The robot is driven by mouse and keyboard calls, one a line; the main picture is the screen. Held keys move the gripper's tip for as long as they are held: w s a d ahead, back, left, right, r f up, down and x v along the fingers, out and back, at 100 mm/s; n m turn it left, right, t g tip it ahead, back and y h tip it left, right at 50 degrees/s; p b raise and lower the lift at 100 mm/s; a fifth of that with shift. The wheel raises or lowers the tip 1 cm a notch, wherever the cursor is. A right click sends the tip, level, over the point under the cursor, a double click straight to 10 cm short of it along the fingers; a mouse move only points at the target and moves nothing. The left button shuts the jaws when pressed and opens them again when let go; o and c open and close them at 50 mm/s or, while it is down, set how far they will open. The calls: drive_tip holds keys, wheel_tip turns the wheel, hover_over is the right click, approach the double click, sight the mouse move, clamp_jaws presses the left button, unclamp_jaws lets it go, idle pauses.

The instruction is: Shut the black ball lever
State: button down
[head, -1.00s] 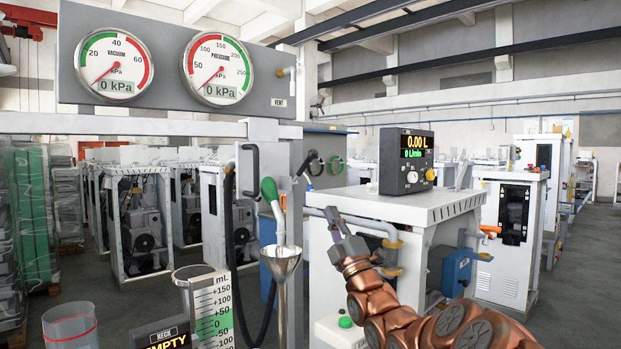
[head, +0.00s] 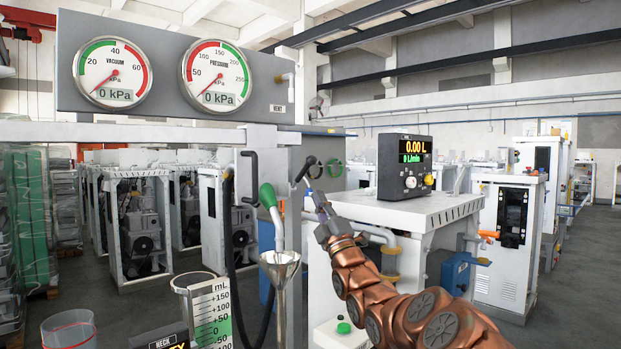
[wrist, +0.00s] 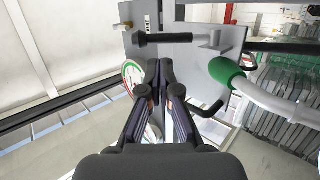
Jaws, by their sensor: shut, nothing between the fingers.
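The black ball lever (head: 304,169) stands at the right edge of the grey panel's support in the head view, slanting up to a dark ball end. In the wrist view the black lever (wrist: 168,38) lies across the upper middle, its ball end at left and a grey mount (wrist: 215,40) at right. My gripper (head: 318,197) is just below and right of the lever in the head view. In the wrist view my gripper (wrist: 166,64) has its fingers together, tips a little below the lever's shaft in the picture. It holds nothing. Contact with the lever cannot be told.
A green-handled nozzle (head: 268,196) hangs over a metal funnel (head: 280,268) left of my gripper. A black hooked handle (head: 251,162) is farther left. The gauge panel (head: 167,60) is above. A white cabinet with a display (head: 405,160) stands at right.

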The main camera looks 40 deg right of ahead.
sight(303, 173)
drive_tip(key=p+x, duration=0.1)
drive_tip(key=x, duration=0.6)
